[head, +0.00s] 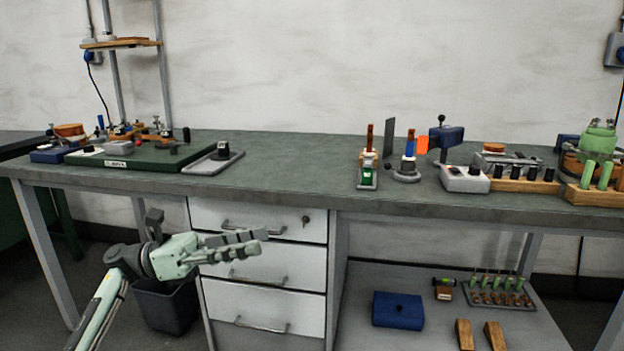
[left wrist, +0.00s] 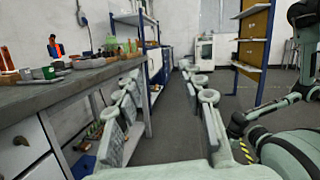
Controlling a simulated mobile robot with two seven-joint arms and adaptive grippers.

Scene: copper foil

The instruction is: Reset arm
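My left gripper (head: 258,242) is in front of the white drawers, below the level of the bench top, with its fingers pointing right. It also shows in the left wrist view (left wrist: 162,78), where its two fingers stand wide apart with nothing between them. It is open and empty. My right gripper is not visible in the head view. Part of my own arm shows at the right of the left wrist view, but I cannot make out a gripper on it.
The workbench (head: 290,160) has a clear middle. A green board (head: 150,155) with parts and a grey tray (head: 213,162) lie left. Small tools and a blue device (head: 446,136) stand right. White drawers (head: 262,275) and a dark bin (head: 166,303) are below.

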